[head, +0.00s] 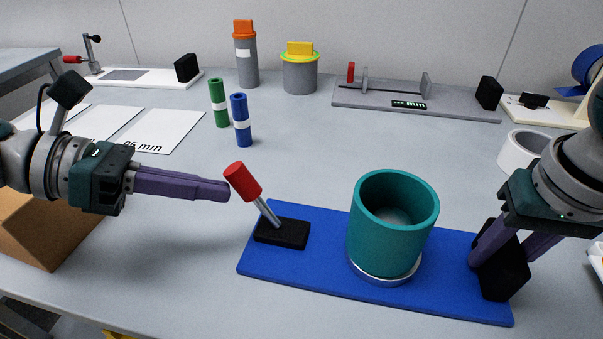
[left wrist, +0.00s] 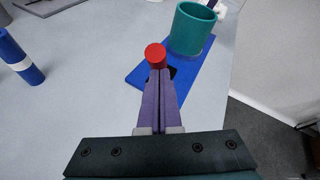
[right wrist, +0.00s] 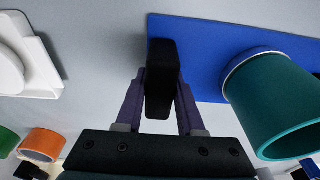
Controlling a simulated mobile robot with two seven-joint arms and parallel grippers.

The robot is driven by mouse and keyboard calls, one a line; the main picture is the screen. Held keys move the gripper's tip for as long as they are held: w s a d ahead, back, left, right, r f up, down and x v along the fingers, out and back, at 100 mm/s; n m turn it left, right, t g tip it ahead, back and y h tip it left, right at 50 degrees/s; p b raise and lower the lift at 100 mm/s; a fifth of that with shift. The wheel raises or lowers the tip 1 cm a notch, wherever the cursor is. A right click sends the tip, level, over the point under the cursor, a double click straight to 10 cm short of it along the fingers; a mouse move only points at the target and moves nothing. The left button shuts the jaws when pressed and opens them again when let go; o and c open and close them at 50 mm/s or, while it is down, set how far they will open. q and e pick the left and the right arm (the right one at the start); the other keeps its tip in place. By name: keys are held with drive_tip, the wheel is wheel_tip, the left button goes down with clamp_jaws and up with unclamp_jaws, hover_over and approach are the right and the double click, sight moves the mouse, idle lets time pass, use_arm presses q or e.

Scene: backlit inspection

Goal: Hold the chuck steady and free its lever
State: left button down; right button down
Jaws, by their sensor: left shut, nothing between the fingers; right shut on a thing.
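The chuck is a blue plate (head: 300,278) on the grey table. It bears a teal cup (head: 385,245) on a silvery ring, and a lever with a red grip (head: 243,181) on a black base (head: 281,234). The lever leans up and to the left. A black block (head: 506,279) stands at the plate's right end. My right gripper (head: 497,258) is shut on this block, with one finger on each side in the right wrist view (right wrist: 161,90). My left gripper (head: 226,190) is shut and empty, its tips just left of the red grip; whether they touch it I cannot tell.
A green cylinder (head: 219,103) and a blue one (head: 241,120) stand behind the lever. Grey canisters (head: 299,75) stand farther back. White sheets (head: 160,130) lie at left, a cardboard box (head: 60,228) stands front left, and a white ring (head: 522,150) is at right.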

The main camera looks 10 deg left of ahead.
use_arm(q)
drive_tip(key=shift+d+r, duration=0.15)
drive_tip(key=shift+d, duration=0.05)
use_arm(e)
drive_tip(key=shift+s+d+f, duration=0.1)
drive_tip(key=shift+f, duration=0.05)
use_arm(q)
drive_tip(key=d+r+m+y, duration=0.1)
drive_tip(key=d+y, duration=0.3)
drive_tip(key=d, duration=0.6)
drive_tip(key=shift+s+r+y, duration=0.25)
drive_tip(key=shift+r+y, duration=0.15)
drive_tip(key=shift+r, duration=0.5)
drive_tip(key=shift+d, duration=0.25)
use_arm(e)
drive_tip(key=shift+a, duration=0.2)
